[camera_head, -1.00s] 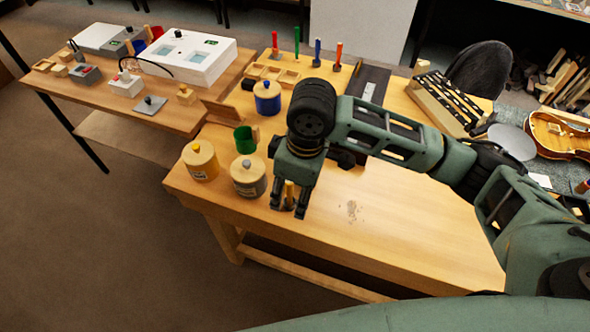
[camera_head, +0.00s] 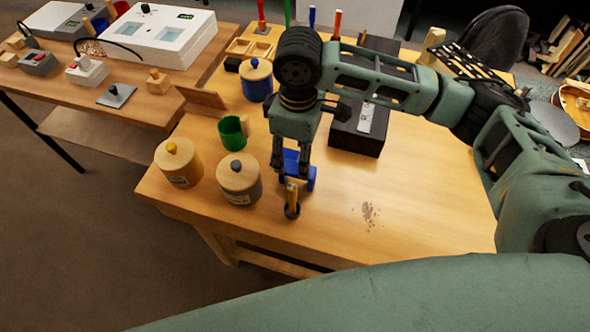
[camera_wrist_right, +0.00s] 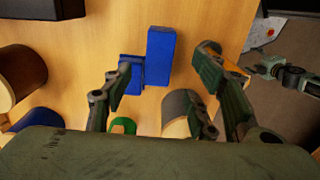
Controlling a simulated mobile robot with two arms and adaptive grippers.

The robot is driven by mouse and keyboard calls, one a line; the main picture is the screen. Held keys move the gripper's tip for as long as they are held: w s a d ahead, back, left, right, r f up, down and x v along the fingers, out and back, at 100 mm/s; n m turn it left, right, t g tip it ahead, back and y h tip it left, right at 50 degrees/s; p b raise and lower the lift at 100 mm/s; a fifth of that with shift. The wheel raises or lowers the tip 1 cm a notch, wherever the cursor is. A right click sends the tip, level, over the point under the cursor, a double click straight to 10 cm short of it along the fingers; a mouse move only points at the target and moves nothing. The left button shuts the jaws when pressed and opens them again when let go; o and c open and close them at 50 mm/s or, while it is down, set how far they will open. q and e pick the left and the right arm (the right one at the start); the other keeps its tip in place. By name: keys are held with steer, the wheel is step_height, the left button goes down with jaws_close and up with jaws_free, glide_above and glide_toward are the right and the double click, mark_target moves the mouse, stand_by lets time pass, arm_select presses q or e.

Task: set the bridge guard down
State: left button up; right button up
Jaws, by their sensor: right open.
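A blue two-part piece, which I take to be the bridge guard (camera_head: 291,161), is at the front part of the bench under my right gripper (camera_head: 291,172). In the right wrist view the blue piece (camera_wrist_right: 160,57) shows as a taller block beside a smaller one. My right gripper (camera_wrist_right: 165,68) is open, its fingers apart, with the left finger overlapping the smaller block. I cannot tell whether they touch. Fingers partly hide the piece in the head view.
A grey jar (camera_head: 239,182), yellow jar (camera_head: 178,165) and green mug (camera_head: 233,133) stand left. A dark block (camera_head: 356,137) lies behind right. The front right bench is clear.

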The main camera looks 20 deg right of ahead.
steer(key=f, duration=0.7)
steer(key=shift+d+f+p, duration=0.2)
steer(key=shift+f+p, duration=0.1)
steer(key=shift+p, duration=0.1)
steer(key=shift+c, duration=0.3)
steer(key=c, duration=1)
